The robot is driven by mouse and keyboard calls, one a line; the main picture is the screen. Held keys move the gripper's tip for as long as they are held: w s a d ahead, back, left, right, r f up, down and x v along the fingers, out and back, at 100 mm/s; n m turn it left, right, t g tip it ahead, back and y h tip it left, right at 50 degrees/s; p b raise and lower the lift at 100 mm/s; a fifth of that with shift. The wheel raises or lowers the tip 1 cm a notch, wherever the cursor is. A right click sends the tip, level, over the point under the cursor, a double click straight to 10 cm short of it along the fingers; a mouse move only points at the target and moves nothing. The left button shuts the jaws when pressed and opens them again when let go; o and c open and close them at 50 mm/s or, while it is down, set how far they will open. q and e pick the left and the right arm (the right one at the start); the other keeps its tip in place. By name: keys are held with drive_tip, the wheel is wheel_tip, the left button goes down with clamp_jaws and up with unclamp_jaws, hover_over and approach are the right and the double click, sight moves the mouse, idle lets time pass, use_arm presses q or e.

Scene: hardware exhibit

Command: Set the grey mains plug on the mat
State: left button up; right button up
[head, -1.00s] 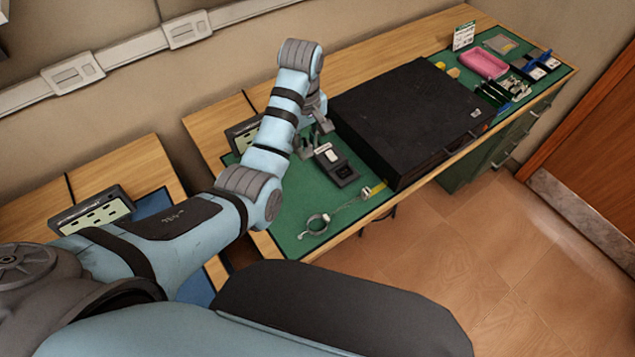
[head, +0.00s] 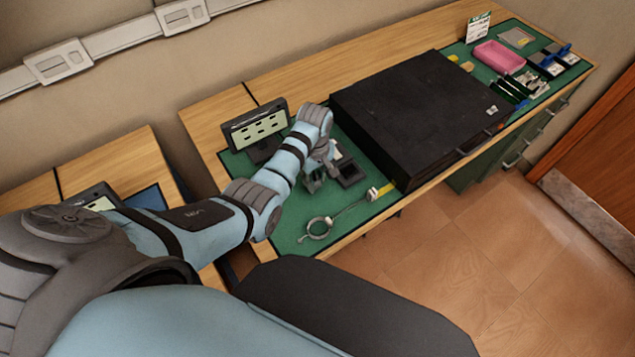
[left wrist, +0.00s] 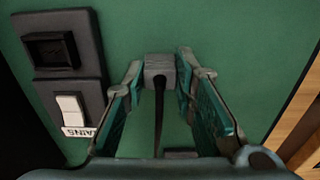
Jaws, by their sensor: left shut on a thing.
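The grey mains plug (left wrist: 159,70) is between the fingertips of my left gripper (left wrist: 159,72) in the left wrist view, with a dark cable running from it toward the wrist. The gripper is shut on it. In the head view my left gripper (head: 316,184) is low over the green mat (head: 285,218), and the plug cannot be made out there. I cannot tell whether the plug touches the mat. The dark mains socket unit (left wrist: 88,98), with an empty-looking black socket and a white switch, stands beside the gripper. My right gripper is not in view.
A large black case (head: 415,110) stands right of the socket unit. A small display (head: 257,128) stands behind my arm. A coiled wrist strap (head: 318,229) with a lead lies near the bench's front edge. Bare mat lies around the gripper.

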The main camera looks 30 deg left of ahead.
sight(315, 181)
use_arm(q)
drive_tip(key=shift+s+d+r, duration=0.1)
drive_tip(key=shift+r, duration=0.05)
drive_tip(key=shift+s, duration=0.1)
drive_tip(key=shift+c, duration=0.2)
drive_tip(key=shift+d, duration=0.1)
drive_tip(key=o, duration=1)
drive_tip(key=shift+f, duration=0.2)
drive_tip(key=shift+o, duration=0.2)
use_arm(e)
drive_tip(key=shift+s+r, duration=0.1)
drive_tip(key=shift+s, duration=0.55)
use_arm(q)
drive_tip(key=shift+r, duration=0.15)
wheel_tip(315, 181, up, 12)
drive_tip(key=p, duration=0.3)
drive_tip(key=shift+r, duration=0.25)
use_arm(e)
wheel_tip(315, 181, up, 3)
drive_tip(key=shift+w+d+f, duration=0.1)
